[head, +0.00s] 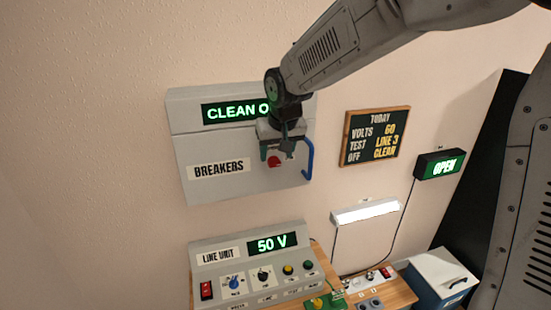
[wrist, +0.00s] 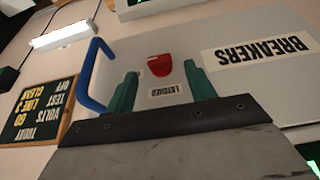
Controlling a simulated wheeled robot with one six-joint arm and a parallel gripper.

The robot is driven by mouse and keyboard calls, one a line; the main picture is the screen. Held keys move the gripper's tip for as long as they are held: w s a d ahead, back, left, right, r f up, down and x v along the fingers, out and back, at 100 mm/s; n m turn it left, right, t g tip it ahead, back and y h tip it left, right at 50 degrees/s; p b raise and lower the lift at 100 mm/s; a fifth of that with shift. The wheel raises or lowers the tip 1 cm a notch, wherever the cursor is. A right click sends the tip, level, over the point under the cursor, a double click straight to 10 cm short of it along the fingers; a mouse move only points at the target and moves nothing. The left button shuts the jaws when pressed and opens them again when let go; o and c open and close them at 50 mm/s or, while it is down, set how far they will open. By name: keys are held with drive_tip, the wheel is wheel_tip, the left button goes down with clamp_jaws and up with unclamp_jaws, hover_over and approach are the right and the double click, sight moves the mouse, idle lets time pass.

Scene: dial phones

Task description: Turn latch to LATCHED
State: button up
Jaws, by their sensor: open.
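The red latch knob (head: 274,161) is on the front of the grey BREAKERS box (head: 240,178) on the wall. In the wrist view, which is upside down, the red knob (wrist: 159,65) shows between the fingertips. A white label (wrist: 167,91) beside it appears to read LATCHED, partly hard to read. My gripper (head: 278,152) is in front of the box; its green fingers (wrist: 161,72) are open, one on each side of the knob. I cannot tell whether they touch it. The knob's exact angle is unclear.
A blue handle (head: 309,160) sticks out of the box's right side, close to my gripper. Below stands the line unit (head: 250,256) showing 50 V. A chalkboard (head: 375,136) hangs at right.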

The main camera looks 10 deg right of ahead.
sight(275, 162)
drive_tip(key=shift+x, duration=1.5)
drive_tip(key=shift+s, duration=0.1)
drive_tip(key=c, duration=1)
